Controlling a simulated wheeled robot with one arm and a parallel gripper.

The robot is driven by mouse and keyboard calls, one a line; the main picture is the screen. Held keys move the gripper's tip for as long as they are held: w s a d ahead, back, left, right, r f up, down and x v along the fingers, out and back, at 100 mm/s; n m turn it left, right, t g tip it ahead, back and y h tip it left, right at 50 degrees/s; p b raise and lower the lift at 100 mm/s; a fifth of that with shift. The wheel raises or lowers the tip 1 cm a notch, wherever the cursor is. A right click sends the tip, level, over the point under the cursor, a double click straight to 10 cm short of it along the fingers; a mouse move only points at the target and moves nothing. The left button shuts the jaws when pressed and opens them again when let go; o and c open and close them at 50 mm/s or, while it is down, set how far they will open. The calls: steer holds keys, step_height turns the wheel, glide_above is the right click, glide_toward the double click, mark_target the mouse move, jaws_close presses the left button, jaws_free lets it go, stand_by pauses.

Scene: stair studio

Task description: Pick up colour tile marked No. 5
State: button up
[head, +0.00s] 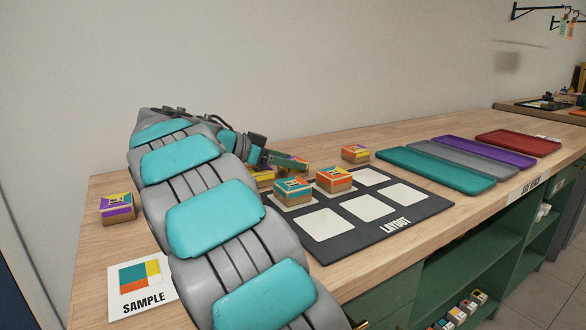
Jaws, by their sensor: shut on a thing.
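My gripper (284,158) is behind the layout board, partly hidden by my arm. It is shut on a colour tile (297,166), of which only a part shows; its number cannot be read. A yellow-topped tile (263,178) sits close in front, partly covered by my arm. Two multicoloured tiles, a left one (293,191) and a right one (334,180), sit on the back-left part of the layout board (327,252). Another tile (355,153) stands behind the board, and one more (117,208) at the far left. I cannot tell which is No. 5.
The sample card (142,287) lies at the front left of the wooden bench. Several flat trays, teal (435,171), grey, purple and red (518,143), lie to the right. Several board squares are bare. Green shelves (470,255) are below the bench; a wall is behind.

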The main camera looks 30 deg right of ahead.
steer(key=c, duration=0.5)
steer(key=shift+o, duration=0.2)
